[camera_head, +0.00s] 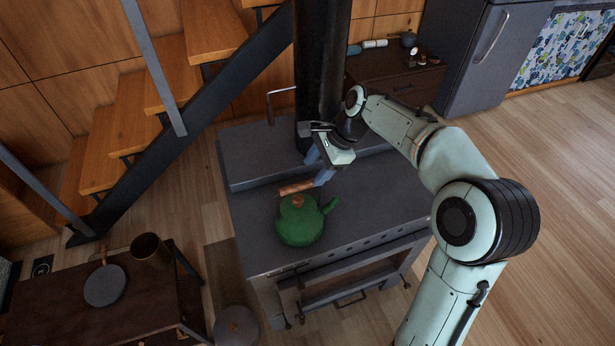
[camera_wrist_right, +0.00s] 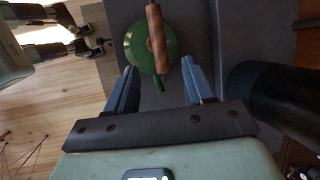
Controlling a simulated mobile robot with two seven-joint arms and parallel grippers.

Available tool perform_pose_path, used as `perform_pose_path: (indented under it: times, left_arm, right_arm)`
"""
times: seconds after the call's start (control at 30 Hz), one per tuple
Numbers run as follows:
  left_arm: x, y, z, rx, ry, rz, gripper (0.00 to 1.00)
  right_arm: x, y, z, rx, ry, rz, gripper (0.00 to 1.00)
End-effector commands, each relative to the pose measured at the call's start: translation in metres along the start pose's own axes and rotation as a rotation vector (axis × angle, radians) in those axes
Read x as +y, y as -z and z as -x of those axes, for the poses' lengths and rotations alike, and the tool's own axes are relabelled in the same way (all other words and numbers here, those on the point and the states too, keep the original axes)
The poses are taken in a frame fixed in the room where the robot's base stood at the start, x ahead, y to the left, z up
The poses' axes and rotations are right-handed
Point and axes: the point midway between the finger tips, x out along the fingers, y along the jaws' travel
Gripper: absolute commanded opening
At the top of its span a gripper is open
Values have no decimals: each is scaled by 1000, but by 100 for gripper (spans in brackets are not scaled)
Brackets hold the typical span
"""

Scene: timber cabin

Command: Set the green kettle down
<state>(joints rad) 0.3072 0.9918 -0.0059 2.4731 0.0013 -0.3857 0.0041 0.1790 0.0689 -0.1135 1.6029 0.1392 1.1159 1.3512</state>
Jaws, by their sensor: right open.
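The green kettle (camera_head: 300,226) stands upright on the dark stove top (camera_head: 365,197), near its front left. Its wooden handle (camera_head: 297,187) arches over the lid and its spout points right. My right gripper (camera_head: 318,167) is open, just behind and to the right of the handle. In the right wrist view, the kettle (camera_wrist_right: 135,50) and its handle (camera_wrist_right: 156,38) lie ahead of and between the open blue fingers (camera_wrist_right: 159,68). The fingers appear clear of the handle. My left gripper does not show in the head view.
A black stovepipe (camera_head: 320,60) rises behind the gripper and also shows at right in the wrist view. A low dark table (camera_head: 100,318) with a brass-coloured pot (camera_head: 150,250) and a pan (camera_head: 105,286) stands front left. The stove's right side is clear.

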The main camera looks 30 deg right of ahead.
Motion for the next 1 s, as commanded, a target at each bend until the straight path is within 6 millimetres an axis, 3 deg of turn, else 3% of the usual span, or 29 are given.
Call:
perform_pose_path:
  times: [0.1,0.3,1.0]
  left_arm:
    - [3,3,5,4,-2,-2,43]
    - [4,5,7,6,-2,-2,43]
    - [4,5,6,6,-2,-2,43]
  right_arm:
    - [-1,0,22,1,4,0,53]
    - [0,0,37,1,-1,0,53]
    - [0,0,38,0,-1,0,53]
